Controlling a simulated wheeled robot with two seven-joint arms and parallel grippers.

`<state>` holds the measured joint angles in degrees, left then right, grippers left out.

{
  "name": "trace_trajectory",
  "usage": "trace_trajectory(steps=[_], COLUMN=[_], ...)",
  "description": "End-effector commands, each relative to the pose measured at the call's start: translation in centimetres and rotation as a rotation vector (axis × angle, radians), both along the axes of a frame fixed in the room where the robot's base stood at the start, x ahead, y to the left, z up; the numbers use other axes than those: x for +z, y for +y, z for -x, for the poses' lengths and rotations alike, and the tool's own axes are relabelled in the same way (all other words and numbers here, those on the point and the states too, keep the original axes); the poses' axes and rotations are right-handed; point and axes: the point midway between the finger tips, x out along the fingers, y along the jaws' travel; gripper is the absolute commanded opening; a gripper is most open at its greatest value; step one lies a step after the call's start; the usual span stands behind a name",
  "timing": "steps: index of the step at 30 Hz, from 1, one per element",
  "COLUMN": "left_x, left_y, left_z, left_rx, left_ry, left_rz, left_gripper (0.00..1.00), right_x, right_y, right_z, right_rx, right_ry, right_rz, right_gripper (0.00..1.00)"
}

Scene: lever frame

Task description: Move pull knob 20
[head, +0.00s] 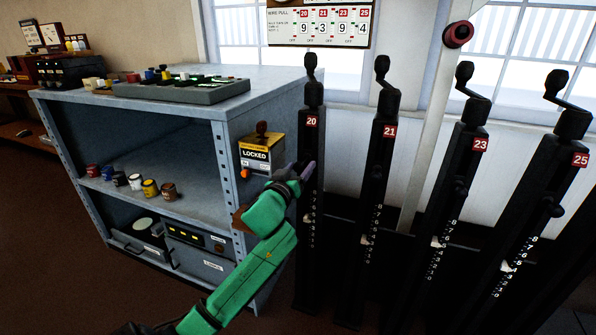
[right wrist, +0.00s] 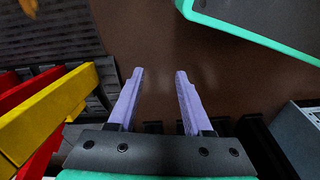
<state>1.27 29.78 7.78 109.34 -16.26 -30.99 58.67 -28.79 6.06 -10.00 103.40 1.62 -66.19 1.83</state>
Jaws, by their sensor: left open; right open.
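Lever 20 (head: 311,97) is a tall black post with a red number plate (head: 312,121) and a crank handle on top, leftmost of the row in the head view. My left gripper (head: 306,170) is at the left side of this post, below the plate. A purple finger shows against the post; I cannot tell if it touches. I cannot make out the pull knob of lever 20; the gripper covers that part of the post. My right gripper (right wrist: 154,98) is open and empty over brown floor in the right wrist view.
Levers 21 (head: 385,103), 23 (head: 474,108) and 25 (head: 572,125) stand to the right. A grey cabinet (head: 215,115) with a locked box (head: 262,155) stands close left. A sign (head: 318,22) hangs above. Red and yellow bars (right wrist: 60,105) lie left of my right gripper.

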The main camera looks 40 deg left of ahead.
Motion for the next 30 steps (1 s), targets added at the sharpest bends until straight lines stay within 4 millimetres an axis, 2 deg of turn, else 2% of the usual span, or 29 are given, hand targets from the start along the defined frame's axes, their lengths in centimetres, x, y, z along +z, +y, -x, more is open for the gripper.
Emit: trace_trajectory(steps=[5,18,22,30], left_x=[0.0,-0.2,-0.1,0.0], left_y=[-0.6,-4.2,-4.7,-4.8], left_z=[1.6,12.2,13.6,13.8], left_rx=[-0.001,0.001,0.001,0.000], left_ry=[0.000,0.004,0.001,0.000], left_rz=[0.002,0.005,0.001,0.000], left_gripper=[0.66,0.66,0.66,0.66], right_x=[0.1,-2.0,-1.9,-1.8], right_y=[0.0,-0.4,-0.4,-0.4], right_z=[-0.1,1.0,0.9,0.7], right_rx=[-0.001,-0.006,-0.006,-0.005], right_ry=[-0.006,0.010,0.008,0.006], right_rz=[-0.001,0.008,0.008,0.007], right_gripper=[0.50,0.50,0.50,0.50])
